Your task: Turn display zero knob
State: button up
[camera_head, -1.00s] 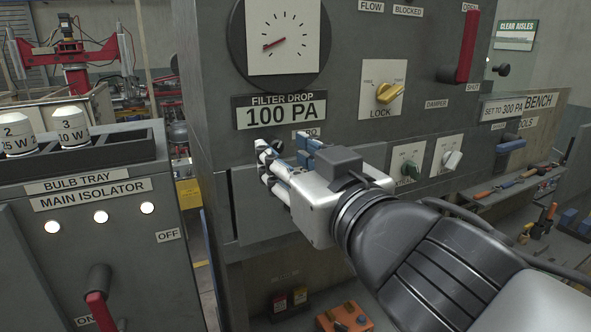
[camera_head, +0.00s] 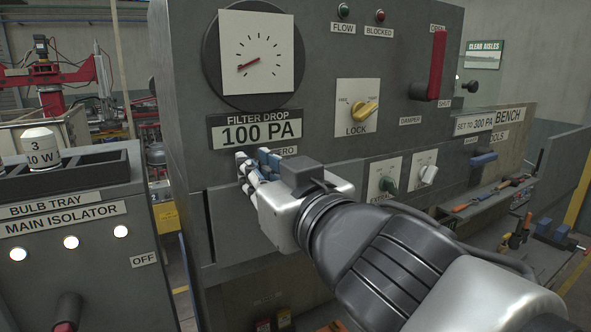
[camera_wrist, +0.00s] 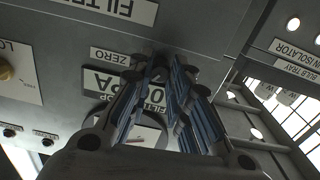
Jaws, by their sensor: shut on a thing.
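The display (camera_head: 255,132) on the grey cabinet reads 100 PA under the words FILTER DROP. The ZERO label (camera_head: 286,151) is just below it, partly covered by my gripper (camera_head: 254,163). My gripper is at the panel, beside that label, with its fingers shut on a small dark knob. In the head view the fingers hide the knob. In the wrist view the dark zero knob (camera_wrist: 158,72) shows partly between the fingertips, next to the ZERO label (camera_wrist: 110,56). How far the knob is turned cannot be told.
A dial gauge (camera_head: 256,55) is above the display. The bulb tray (camera_head: 80,176) and main isolator are at left.

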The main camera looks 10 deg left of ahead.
grip_shut()
jog(key=shift+n, duration=0.3)
jog(key=shift+r+n+b, duration=0.1)
jog(key=shift+n+b, duration=0.45)
jog(key=shift+n, duration=2.15)
jog(key=o, duration=0.8)
grip_release()
